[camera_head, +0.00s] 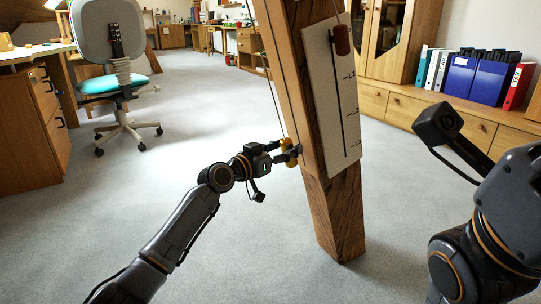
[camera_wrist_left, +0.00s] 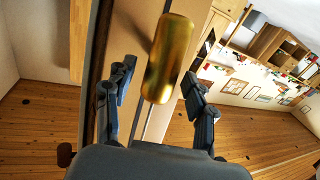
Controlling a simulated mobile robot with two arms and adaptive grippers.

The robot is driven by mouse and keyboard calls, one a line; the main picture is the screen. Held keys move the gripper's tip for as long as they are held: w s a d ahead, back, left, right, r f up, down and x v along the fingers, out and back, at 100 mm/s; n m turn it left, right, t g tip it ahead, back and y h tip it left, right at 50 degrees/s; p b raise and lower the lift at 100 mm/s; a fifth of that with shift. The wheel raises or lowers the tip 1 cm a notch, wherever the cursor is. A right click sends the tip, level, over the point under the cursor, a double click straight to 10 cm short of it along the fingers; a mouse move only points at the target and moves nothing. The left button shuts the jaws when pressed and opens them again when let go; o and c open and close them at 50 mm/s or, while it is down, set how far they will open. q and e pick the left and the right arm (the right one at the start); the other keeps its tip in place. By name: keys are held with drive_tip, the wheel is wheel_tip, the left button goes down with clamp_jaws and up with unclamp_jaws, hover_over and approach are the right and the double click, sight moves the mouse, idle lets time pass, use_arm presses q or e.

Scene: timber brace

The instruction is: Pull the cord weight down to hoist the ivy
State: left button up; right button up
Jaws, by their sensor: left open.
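The cord weight is a shiny brass cylinder (camera_wrist_left: 168,58) in the left wrist view, hanging close to the timber post. In the head view, brass (camera_head: 292,163) shows at the post's left face, partly covered by my fingers. My left gripper (camera_head: 286,152) is open there; in the left wrist view its fingers (camera_wrist_left: 158,76) stand apart on either side of the weight's lower part. I cannot tell whether either finger touches it. Thin dark cords (camera_head: 264,72) run up beside the post. I do not make out the ivy. My right arm shows at right, its gripper out of view.
The timber post (camera_head: 333,215) stands mid-picture, bearing a pale scale board (camera_head: 325,95) with a brown marker (camera_head: 342,40). An office chair (camera_head: 118,85) and desk (camera_head: 35,125) stand left. Low drawers (camera_head: 400,108) with binders (camera_head: 480,78) line the right. The grey floor around the post is clear.

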use_arm(q)
drive_tip(key=v, duration=1.1)
